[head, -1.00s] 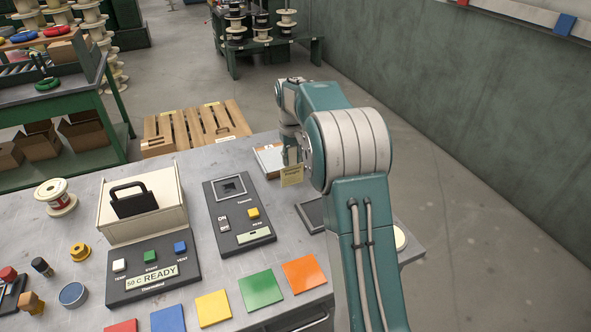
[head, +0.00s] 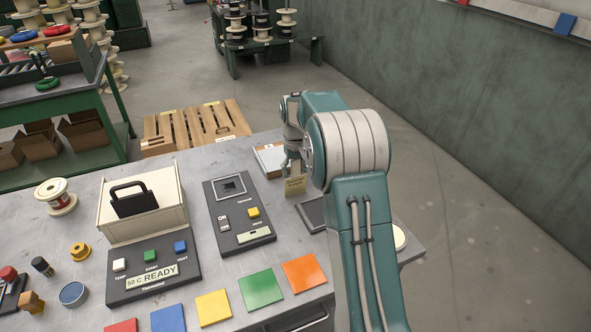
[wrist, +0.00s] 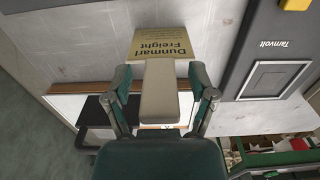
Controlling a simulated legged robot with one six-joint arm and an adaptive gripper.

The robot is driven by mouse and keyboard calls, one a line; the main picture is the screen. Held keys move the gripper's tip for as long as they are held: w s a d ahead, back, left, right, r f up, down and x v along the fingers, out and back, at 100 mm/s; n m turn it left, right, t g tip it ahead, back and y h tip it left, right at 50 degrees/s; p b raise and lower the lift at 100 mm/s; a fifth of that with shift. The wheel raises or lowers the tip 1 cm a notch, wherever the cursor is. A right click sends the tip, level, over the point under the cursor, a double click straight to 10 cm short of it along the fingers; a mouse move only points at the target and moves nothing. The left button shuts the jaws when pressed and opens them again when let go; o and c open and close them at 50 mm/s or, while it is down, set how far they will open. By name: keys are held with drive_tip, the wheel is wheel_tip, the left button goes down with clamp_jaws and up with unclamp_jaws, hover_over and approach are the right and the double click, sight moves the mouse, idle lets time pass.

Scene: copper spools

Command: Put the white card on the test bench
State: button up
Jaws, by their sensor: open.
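The only card near my gripper is pale yellow rather than white (head: 295,186), printed "Dunmari Freight"; it also shows in the wrist view (wrist: 160,42). In the head view it is at the right part of the grey bench (head: 90,190), just in front of my gripper (head: 291,168). In the wrist view my gripper (wrist: 160,92) is open, its fingers either side of a pale block (wrist: 161,85). The block lies against the card's lower edge; I cannot tell if they are joined. Whether the card touches the bench is unclear.
The Tamvolt unit (head: 222,190) is to the left, a dark flat tray (head: 311,214) just in front. Coloured tiles (head: 261,289) line the front. A wooden pallet (head: 195,127) is beyond the bench.

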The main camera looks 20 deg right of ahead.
drive_tip(key=shift+r, duration=0.1)
wheel_tip(320, 180, up, 12)
drive_tip(key=shift+f, duration=0.15)
drive_tip(key=s+a+r+t, duration=0.1)
drive_tip(key=s+a+r, duration=0.35)
drive_tip(key=s, duration=0.35)
drive_tip(key=s+a+r+t, duration=0.2)
drive_tip(key=s+a+r, duration=0.25)
drive_tip(key=s, duration=0.35)
drive_tip(key=s+a+f+t, duration=0.1)
drive_tip(key=s+f, duration=0.2)
drive_tip(key=s, duration=0.6)
drive_tip(key=s+a+f+t, duration=0.1)
drive_tip(key=s+a+f, duration=0.1)
drive_tip(key=s, duration=0.8)
drive_tip(key=shift+a+f+t, duration=0.3)
drive_tip(key=shift+f, duration=0.15)
